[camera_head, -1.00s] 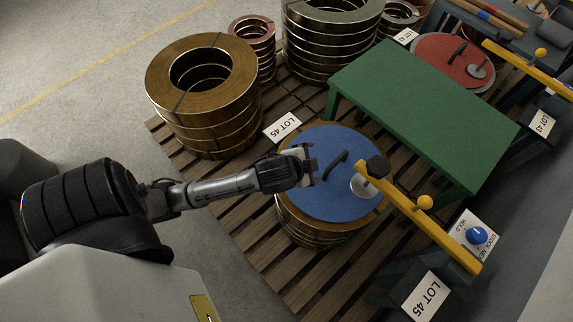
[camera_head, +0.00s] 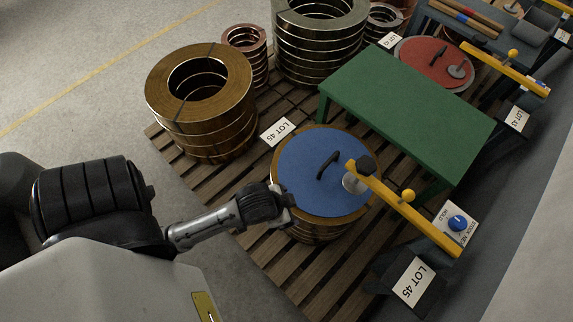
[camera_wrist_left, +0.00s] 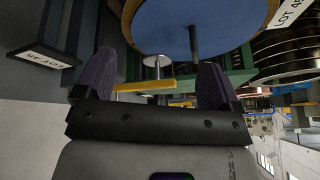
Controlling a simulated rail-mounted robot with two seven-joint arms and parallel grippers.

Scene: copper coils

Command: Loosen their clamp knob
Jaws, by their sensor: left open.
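A blue round lid (camera_head: 310,185) with a black bar handle (camera_head: 327,165) sits on a copper coil (camera_head: 305,232). An orange ball (camera_head: 408,195) stands on the arm. My left gripper (camera_head: 286,206) is at the lid's lower-left edge, apart from the knob. In the left wrist view its fingers (camera_wrist_left: 157,80) are spread and empty, with the foot (camera_wrist_left: 157,60) and yellow arm (camera_wrist_left: 145,87) beyond. The knob is not clear there.
A green table (camera_head: 410,110) stands behind the lid. A bronze coil (camera_head: 205,135) stands on the wooden pallet (camera_head: 225,185) to the left. A blue dial (camera_head: 457,223) on a card is at the right.

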